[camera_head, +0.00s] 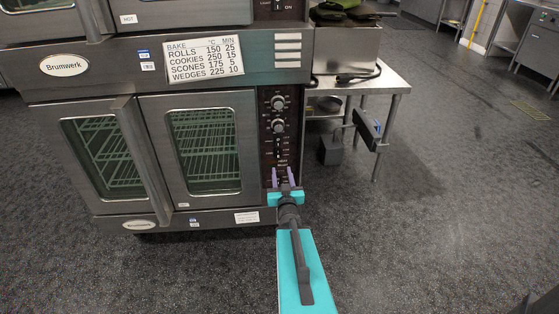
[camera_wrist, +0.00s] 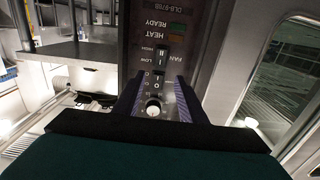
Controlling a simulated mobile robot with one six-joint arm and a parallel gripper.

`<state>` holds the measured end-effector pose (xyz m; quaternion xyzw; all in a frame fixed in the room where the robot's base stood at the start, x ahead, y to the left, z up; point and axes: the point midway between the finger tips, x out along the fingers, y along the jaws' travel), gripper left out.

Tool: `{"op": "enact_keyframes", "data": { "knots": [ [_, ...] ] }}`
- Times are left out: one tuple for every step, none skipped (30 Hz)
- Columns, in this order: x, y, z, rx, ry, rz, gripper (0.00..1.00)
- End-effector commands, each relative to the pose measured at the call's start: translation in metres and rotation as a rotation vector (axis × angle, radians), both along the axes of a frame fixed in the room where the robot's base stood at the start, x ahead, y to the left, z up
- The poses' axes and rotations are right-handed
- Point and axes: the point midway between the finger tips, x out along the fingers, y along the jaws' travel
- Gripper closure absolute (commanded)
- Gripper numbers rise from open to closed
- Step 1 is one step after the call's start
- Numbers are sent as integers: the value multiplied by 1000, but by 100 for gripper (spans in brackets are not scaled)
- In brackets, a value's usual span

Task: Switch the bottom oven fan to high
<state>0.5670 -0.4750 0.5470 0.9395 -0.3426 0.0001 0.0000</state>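The bottom oven (camera_head: 145,160) has a dark control strip (camera_head: 266,137) right of its doors, with two round knobs and small switches below them. In the wrist view the strip (camera_wrist: 200,75) is upside down, with FAN, HIGH and LOW labels beside a dark switch area (camera_wrist: 160,72); the switch's position is too small to tell. A round pale-faced knob (camera_wrist: 153,108) shows between the fingers in that view. My gripper (camera_head: 283,178) is open and empty in front of the lower strip; its purple fingers also show in the wrist view (camera_wrist: 159,82). Contact with the panel cannot be told.
The dark floor (camera_head: 450,220) at the right is clear.

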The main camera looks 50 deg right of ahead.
Motion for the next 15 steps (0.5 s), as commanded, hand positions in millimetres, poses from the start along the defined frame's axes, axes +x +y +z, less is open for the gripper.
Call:
{"op": "enact_keyframes", "data": {
  "knots": [
    [2, -1, -2, -1, -2, 0, 62],
    [3, -2, -2, -1, -2, 0, 62],
    [5, -4, -3, -1, -1, 0, 62],
    [7, -6, -3, -1, -1, 0, 62],
    [10, -8, -3, -1, -1, 0, 62],
    [13, -10, -3, -1, -2, 0, 62],
    [15, -12, -3, -1, -2, 0, 62],
    [17, -14, -3, -1, -2, 0, 62],
    [20, -16, -3, 0, -1, 0, 62],
    [22, -18, -3, -1, -1, 0, 62],
    [24, -20, -3, -1, -2, 1, 62],
    [26, -22, -2, -1, -2, 1, 62],
    [25, -21, -2, -1, -1, 1, 62],
    [26, -21, -3, 0, 0, 2, 62],
    [26, -21, -3, 0, 0, 3, 62]
  ]
}}
